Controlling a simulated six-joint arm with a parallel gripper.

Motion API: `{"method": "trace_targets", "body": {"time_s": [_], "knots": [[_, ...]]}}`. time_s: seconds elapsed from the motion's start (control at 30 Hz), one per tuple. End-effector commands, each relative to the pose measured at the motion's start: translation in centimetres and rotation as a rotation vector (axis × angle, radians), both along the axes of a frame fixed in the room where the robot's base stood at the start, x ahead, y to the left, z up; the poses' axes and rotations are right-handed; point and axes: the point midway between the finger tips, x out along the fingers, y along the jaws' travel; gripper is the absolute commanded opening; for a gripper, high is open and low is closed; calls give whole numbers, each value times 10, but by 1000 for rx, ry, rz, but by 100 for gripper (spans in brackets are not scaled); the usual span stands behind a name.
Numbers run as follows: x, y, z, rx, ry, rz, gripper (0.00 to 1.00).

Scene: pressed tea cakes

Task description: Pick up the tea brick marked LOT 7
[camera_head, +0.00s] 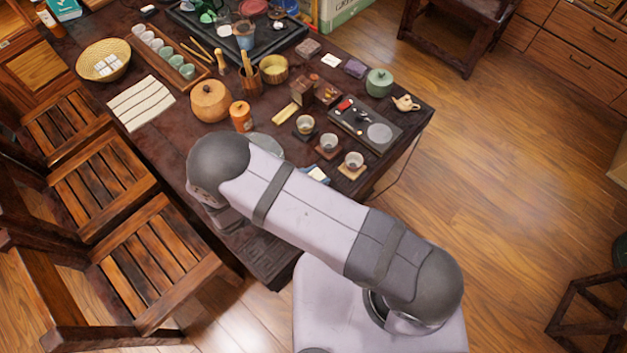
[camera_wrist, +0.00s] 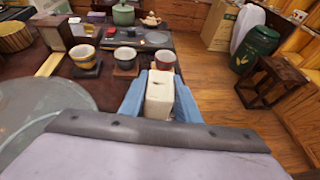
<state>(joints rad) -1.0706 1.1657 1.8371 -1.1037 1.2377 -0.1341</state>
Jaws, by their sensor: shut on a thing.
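My gripper (camera_wrist: 159,97) shows in the wrist view with its two blue fingers closed on the sides of a pale cream block (camera_wrist: 160,88). The block has small dark marks on its top, but I cannot read LOT 7 on it. In the head view only a little of the block and the blue fingers (camera_head: 318,174) shows past my arm, near the table's right edge. I cannot tell whether the block touches the table. No other block with a readable lot mark is in view.
Three cups on small coasters stand just beyond the gripper: left (camera_head: 305,124), middle (camera_head: 328,141) and right (camera_head: 353,160). Behind them are a dark tray (camera_head: 395,141), a green lidded jar (camera_head: 379,81) and a small teapot (camera_head: 405,102). Open floor (camera_wrist: 215,80) lies right of the table.

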Motion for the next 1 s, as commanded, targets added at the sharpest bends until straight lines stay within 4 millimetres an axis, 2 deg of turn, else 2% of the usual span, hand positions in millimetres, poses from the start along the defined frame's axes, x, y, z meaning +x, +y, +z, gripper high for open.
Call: {"method": "trace_targets", "body": {"time_s": [0.37,0.8,1.0], "knots": [[0,1,14,2,-3,0,4],[0,1,71,3,-3,0,4],[0,0,91,1,-1,-1,4]]}}
